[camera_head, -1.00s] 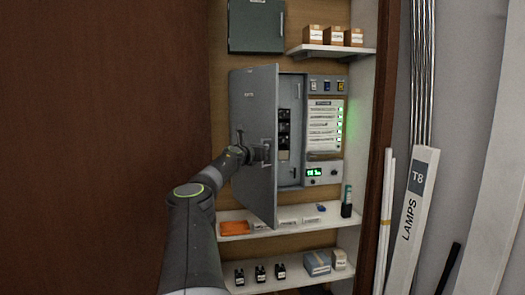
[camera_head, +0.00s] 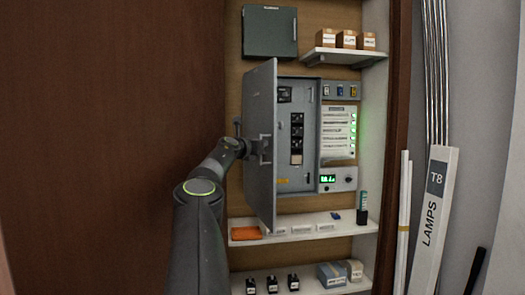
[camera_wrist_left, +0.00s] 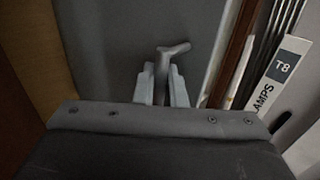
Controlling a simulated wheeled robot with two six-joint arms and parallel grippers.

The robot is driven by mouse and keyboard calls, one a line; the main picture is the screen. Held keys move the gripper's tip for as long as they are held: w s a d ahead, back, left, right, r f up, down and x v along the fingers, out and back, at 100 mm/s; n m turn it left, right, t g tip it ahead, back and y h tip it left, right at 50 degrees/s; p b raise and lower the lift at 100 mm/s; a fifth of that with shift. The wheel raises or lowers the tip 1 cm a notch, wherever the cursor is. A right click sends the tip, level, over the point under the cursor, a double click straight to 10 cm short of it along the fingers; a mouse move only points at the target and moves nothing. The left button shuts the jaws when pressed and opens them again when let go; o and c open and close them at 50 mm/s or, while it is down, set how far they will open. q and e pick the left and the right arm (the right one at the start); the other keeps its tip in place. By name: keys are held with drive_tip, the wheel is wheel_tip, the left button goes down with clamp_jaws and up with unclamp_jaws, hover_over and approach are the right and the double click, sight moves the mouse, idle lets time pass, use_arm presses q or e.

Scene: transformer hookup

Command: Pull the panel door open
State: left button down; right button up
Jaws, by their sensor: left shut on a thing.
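The grey panel door (camera_head: 261,175) stands swung out from the panel box (camera_head: 296,172), hinged on its left side and seen nearly edge-on in the head view. Breakers show inside the box. My left gripper (camera_head: 262,147) is at the door's handle, on the door's outer face. In the left wrist view my left gripper (camera_wrist_left: 163,88) has its two pale fingers shut around the handle (camera_wrist_left: 170,50), against the grey door face (camera_wrist_left: 115,45). My right gripper is not in view.
A label board and a meter (camera_head: 337,179) are right of the box. A shelf (camera_head: 300,227) below holds an orange item and small parts. A dark green box (camera_head: 269,31) hangs above. A lamp carton (camera_head: 436,205) leans at the right.

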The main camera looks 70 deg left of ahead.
use_arm(q)
drive_tip(key=shift+s+r, duration=0.1)
drive_tip(key=shift+r, duration=0.1)
drive_tip(key=c, duration=1.6)
unclamp_jaws()
drive_tip(key=shift+f, duration=0.1)
drive_tip(key=shift+f, duration=0.1)
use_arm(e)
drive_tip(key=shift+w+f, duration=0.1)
